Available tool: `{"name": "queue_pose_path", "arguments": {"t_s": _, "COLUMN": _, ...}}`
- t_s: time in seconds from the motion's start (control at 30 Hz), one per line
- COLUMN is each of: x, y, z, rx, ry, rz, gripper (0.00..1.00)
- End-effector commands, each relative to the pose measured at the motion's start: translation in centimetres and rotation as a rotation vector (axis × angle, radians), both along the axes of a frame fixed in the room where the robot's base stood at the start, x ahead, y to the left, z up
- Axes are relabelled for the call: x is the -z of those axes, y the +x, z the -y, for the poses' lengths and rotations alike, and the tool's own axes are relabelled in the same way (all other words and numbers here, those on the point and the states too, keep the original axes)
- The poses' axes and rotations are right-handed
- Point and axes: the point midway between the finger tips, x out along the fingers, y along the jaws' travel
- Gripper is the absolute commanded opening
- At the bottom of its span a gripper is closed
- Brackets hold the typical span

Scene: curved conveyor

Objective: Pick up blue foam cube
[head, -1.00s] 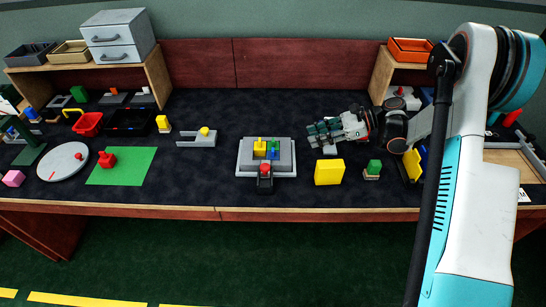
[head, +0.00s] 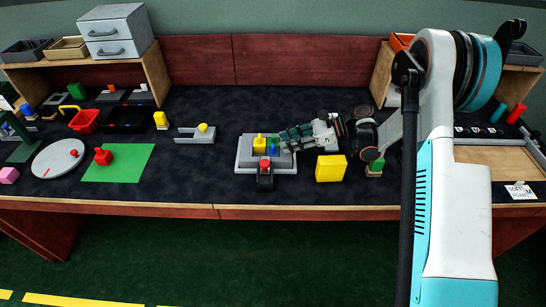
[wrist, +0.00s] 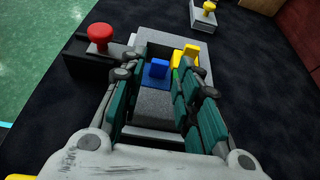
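The blue foam cube (head: 273,151) sits on the grey platform (head: 247,167) in the middle of the table, beside a yellow piece (head: 259,143). In the wrist view the blue cube (wrist: 155,70) shows ahead, between the lines of my two fingers. My gripper (head: 284,139) reaches in from the right, with its fingertips over the platform's right part, close to the blue cube. In the wrist view my gripper (wrist: 165,80) is open, with nothing held between its fingers. I cannot tell the fingertips' exact height.
A red button on a dark box (head: 265,173) stands at the platform's front. A large yellow block (head: 331,168) stands to its right. A grey fixture with a yellow knob (head: 203,128) is to the left. The dark table between these is clear.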

Motion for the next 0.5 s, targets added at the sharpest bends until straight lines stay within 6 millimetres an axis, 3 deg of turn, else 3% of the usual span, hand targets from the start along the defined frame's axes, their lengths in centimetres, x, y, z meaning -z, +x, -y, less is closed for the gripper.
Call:
{"name": "queue_pose_path", "arguments": {"t_s": 0.2, "x": 1.7, "y": 0.2, "z": -2.8, "rx": -0.001, "ry": 0.0, "rz": 0.0, "gripper": 0.3}}
{"name": "queue_pose_path", "arguments": {"t_s": 0.47, "x": 1.6, "y": 0.3, "z": -3.3, "rx": 0.001, "ry": 0.0, "rz": -0.001, "gripper": 0.3}}
{"name": "queue_pose_path", "arguments": {"t_s": 0.5, "x": 1.6, "y": 0.3, "z": -3.3, "rx": 0.001, "ry": 0.0, "rz": -0.001, "gripper": 0.25}}
